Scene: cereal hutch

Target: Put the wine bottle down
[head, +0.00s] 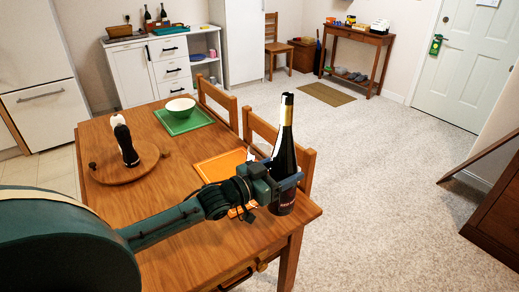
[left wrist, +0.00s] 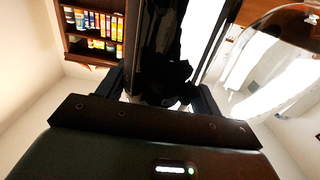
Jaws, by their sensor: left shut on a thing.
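In the left wrist view the dark bottle (left wrist: 160,45) fills the middle, between the fingers of my left gripper (left wrist: 162,90). My right gripper is not in view.
A green mat (head: 184,122) with a white bowl (head: 181,107), an orange mat (head: 218,165) and a round wooden board (head: 108,171) with a black and white shaker are on the table. Chairs (head: 262,128) stand along its far side. Carpet lies open to the right.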

